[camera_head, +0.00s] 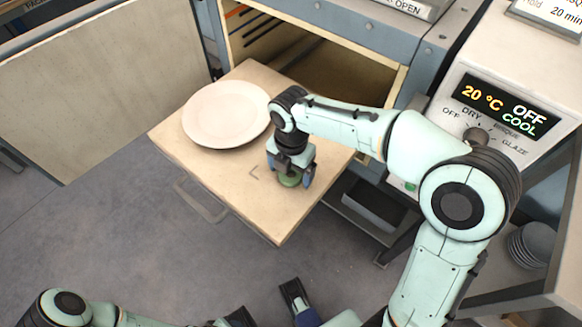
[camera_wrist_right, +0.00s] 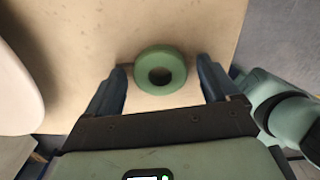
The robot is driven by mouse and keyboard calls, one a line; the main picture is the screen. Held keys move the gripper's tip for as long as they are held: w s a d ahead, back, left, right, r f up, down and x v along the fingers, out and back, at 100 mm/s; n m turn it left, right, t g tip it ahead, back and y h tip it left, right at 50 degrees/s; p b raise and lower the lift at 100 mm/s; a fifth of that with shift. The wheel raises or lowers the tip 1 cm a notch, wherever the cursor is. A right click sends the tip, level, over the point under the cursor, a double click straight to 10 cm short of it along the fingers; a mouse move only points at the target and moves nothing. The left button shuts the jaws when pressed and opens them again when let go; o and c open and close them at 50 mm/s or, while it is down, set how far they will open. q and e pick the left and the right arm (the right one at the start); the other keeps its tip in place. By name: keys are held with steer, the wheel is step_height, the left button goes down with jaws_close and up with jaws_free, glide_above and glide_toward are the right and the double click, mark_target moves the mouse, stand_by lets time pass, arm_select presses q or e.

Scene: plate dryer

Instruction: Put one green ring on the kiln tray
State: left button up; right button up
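The kiln tray (camera_head: 225,180) is a beige board sticking out of the open dryer chamber. A green ring (camera_head: 289,181) lies flat on it near the right front part; it also shows in the right wrist view (camera_wrist_right: 160,71). My right gripper (camera_head: 290,177) points down at the tray with its fingers on either side of the ring. In the wrist view the fingers are spread, with a small gap to the ring on each side. My left gripper (camera_head: 268,310) is at the bottom edge, its fingers apart and empty, partly cut off.
A white plate (camera_head: 228,113) lies on the tray, left of my right gripper. The dryer door (camera_head: 100,85) stands open at the left. A control panel (camera_head: 500,105) reads 20 °C, OFF, COOL. Stacked grey dishes (camera_head: 532,245) stand at the far right.

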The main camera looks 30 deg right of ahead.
mark_target(291, 173)
arm_select(q)
steer(key=r+p, duration=0.1)
steer(key=s+r+p, duration=0.1)
steer(key=p, duration=0.1)
steer(key=shift+s+r, duration=0.15)
steer(key=shift+r, duration=0.25)
arm_select(e)
step_height(291, 173, up, 12)
steer(key=shift+r, duration=0.25)
arm_select(q)
steer(key=shift+s, duration=0.1)
